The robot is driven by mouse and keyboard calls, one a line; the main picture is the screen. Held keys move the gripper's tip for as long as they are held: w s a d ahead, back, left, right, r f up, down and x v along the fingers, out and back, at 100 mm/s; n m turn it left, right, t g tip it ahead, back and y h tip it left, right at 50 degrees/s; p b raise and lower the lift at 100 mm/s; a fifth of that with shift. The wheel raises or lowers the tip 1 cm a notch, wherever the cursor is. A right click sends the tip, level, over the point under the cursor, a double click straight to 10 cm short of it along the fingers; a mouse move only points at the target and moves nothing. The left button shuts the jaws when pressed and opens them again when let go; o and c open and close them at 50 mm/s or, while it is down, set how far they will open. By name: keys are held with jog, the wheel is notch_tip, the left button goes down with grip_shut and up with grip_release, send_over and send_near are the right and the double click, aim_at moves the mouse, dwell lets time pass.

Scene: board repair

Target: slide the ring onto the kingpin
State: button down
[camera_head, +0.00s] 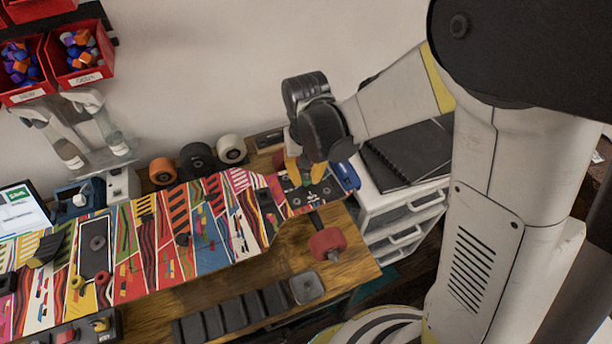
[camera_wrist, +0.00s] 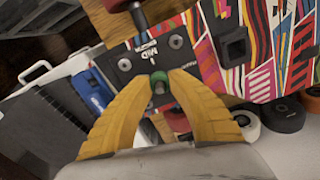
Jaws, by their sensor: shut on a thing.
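My gripper (camera_wrist: 158,88) has yellow ribbed fingers that close on a small green ring (camera_wrist: 159,84) in the wrist view. The ring sits between the fingertips, over the dark truck baseplate (camera_wrist: 140,62) at the end of the board. In the head view my gripper (camera_head: 293,165) points down over that same end, and its fingertips partly hide the baseplate (camera_head: 311,193). I cannot make out the kingpin apart from the ring, nor tell whether the ring is around it or above it.
The colourful skateboard deck (camera_head: 215,230) lies across the wooden bench (camera_head: 350,262). A red wheel (camera_head: 327,243) stands at the near side of the truck. Loose wheels (camera_head: 197,157) line the wall side. A black notebook (camera_head: 412,152) lies on white drawers to the right.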

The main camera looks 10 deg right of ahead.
jog(key=shift+f+b, duration=0.45)
jog(key=shift+f, duration=0.1)
jog(key=shift+f+b, duration=0.2)
jog(key=shift+b, duration=0.15)
dwell(1.3)
jog(key=c, duration=1.2)
grip_release()
jog(key=shift+r, duration=0.1)
jog(key=shift+c, duration=0.5)
jog(key=shift+r+p, duration=2.8)
jog(key=shift+r, duration=0.95)
